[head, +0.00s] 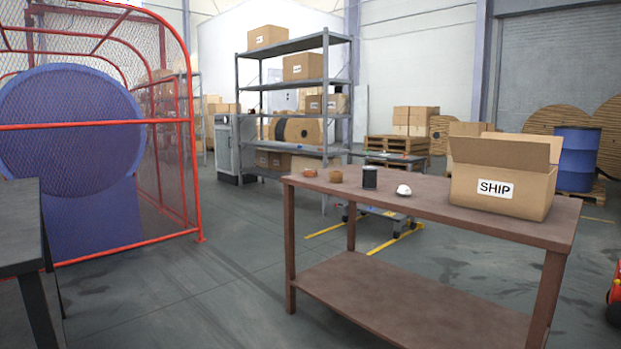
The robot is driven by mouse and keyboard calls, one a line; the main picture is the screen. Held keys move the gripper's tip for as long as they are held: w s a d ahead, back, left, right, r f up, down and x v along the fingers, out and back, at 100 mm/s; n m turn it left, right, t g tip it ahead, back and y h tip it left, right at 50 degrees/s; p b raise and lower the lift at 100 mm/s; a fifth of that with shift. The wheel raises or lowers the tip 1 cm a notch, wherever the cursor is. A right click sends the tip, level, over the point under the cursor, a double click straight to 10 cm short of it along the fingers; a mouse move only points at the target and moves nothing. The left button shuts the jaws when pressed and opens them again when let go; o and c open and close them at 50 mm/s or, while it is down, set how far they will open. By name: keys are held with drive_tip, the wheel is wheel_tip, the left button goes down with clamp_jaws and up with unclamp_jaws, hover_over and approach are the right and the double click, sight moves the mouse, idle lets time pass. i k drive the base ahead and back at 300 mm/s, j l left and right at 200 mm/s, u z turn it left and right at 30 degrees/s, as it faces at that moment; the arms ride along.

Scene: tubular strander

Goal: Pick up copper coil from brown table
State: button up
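The brown table (425,204) stands right of centre, with a flat top and a lower shelf. Near its left end lie two small things: a flat orange-brown one (310,172) at the far left and a slightly taller brown one (336,176) beside it. Either could be the copper coil; both are too small to tell for sure. To their right stand a dark can-like cylinder (370,178) and a small white rounded thing (404,190). My gripper is not in view.
An open cardboard box marked SHIP (502,187) sits on the table's right part. A red mesh cage (160,125) stands at left, and a dark table edge (18,240) at near left. Grey shelving (326,100) stands behind. The floor between cage and brown table is clear.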

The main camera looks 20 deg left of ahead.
sight(308, 173)
drive_tip(key=u, duration=0.95)
drive_tip(key=i+j+z, duration=0.15)
drive_tip(key=i, duration=0.25)
drive_tip(key=i+j+z, duration=0.2)
drive_tip(key=i+j, duration=0.15)
drive_tip(key=i, duration=0.05)
